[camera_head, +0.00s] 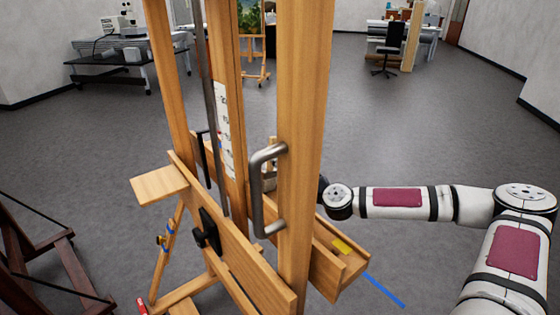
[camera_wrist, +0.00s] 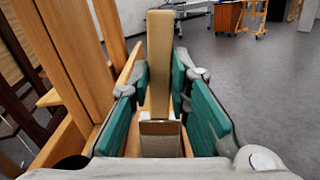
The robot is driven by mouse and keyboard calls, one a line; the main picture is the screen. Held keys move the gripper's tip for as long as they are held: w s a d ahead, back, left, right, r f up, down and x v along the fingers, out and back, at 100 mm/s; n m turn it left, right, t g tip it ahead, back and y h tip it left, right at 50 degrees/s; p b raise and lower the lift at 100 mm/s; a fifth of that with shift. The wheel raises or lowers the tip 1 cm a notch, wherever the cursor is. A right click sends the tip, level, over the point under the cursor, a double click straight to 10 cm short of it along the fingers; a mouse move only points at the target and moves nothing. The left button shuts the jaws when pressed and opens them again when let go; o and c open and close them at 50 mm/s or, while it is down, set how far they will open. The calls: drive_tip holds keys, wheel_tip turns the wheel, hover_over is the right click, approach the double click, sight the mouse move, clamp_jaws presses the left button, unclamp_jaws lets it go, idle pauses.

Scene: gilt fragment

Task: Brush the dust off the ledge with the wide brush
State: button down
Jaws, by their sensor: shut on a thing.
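In the wrist view my gripper (camera_wrist: 160,82) has its green pads on either side of the wide brush (camera_wrist: 159,50). The brush is seen edge-on, with a tan wooden body, a metal band and a pale part nearer the camera. In the head view the easel's upright post hides most of my gripper, and a small tan piece, perhaps the brush, shows beside it. The wooden easel ledge (camera_head: 232,240) crosses the easel's front. I cannot make out dust on it, nor whether the brush touches it.
A metal handle (camera_head: 256,190) is fixed to the thick easel post (camera_head: 302,120) in front of my gripper. A wooden tray (camera_head: 353,268) with a yellow item (camera_head: 342,246) juts out at the right. Dark wooden frames (camera_head: 40,250) stand at left.

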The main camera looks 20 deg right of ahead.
drive_tip(key=shift+b+x, duration=0.5)
drive_tip(key=shift+x, duration=1.55)
drive_tip(key=shift+w+f, duration=0.1)
drive_tip(key=b+x, duration=0.2)
drive_tip(key=x, duration=0.5)
drive_tip(key=shift+a, duration=0.1)
wheel_tip(320, 180, up, 9)
drive_tip(key=p, duration=0.4)
idle(1.0)
